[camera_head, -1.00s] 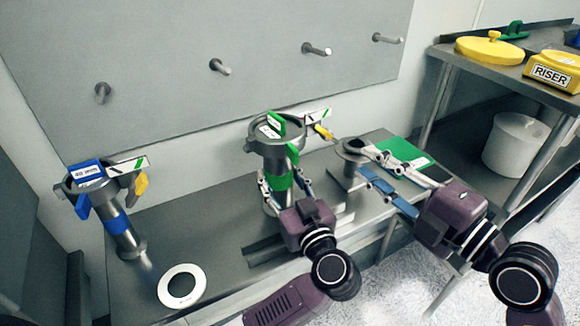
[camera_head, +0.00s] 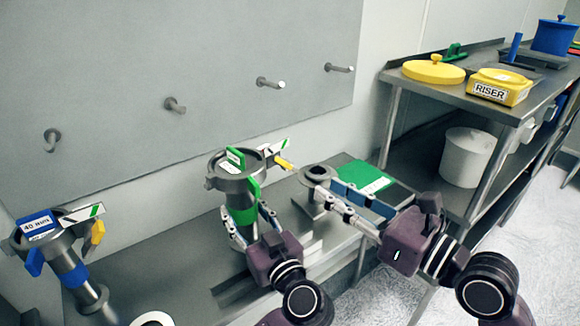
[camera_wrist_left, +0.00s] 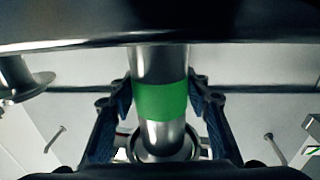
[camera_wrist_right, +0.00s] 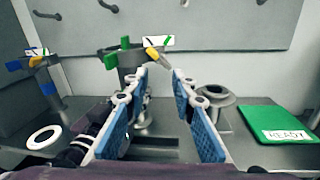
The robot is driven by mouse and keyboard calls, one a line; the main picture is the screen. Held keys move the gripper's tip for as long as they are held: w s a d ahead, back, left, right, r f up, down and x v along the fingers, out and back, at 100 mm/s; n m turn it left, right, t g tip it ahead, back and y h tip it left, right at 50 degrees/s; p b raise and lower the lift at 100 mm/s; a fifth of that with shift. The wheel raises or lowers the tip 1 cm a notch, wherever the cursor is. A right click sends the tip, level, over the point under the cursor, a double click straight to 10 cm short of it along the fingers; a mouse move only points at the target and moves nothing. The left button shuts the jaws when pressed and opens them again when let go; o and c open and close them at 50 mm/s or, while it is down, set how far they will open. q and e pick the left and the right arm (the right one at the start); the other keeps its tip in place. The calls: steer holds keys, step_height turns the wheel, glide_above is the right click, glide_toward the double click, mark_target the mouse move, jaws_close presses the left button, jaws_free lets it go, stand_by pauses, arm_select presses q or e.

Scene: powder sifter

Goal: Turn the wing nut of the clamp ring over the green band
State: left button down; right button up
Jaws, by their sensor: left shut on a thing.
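The green band (camera_head: 242,214) wraps the metal pipe below the middle sifter's bowl (camera_head: 240,180). My left gripper (camera_head: 250,228) is shut on this green-banded pipe, with one finger on each side. The left wrist view shows the band (camera_wrist_left: 161,101) between the fingers. A yellow wing-shaped part (camera_head: 284,163), likely the wing nut, sticks out at the sifter's right rim under a white tag. It shows in the right wrist view (camera_wrist_right: 153,55). My right gripper (camera_head: 322,181) is open and empty, its fingers spread, to the right of the sifter. The clamp ring's detail is too small to tell.
A blue-banded sifter (camera_head: 70,265) stands at left. A flanged metal piece (camera_head: 316,172) stands close behind my right fingertips. A green mat (camera_head: 362,177) lies at the bench's right end. A rack (camera_head: 480,97) with yellow items stands further right. Pegs (camera_head: 175,105) line the wall.

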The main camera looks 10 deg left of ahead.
mark_target(294, 170)
steer(key=w+a+n, duration=0.2)
steer(key=a+n, duration=0.1)
steer(key=w+a+n, duration=0.2)
steer(key=a+n, duration=0.1)
steer(key=w+a+n, duration=0.2)
steer(key=a+n, duration=0.2)
steer(key=shift+w, duration=0.3)
stand_by(0.4)
steer(key=shift+d, duration=0.1)
jaws_close()
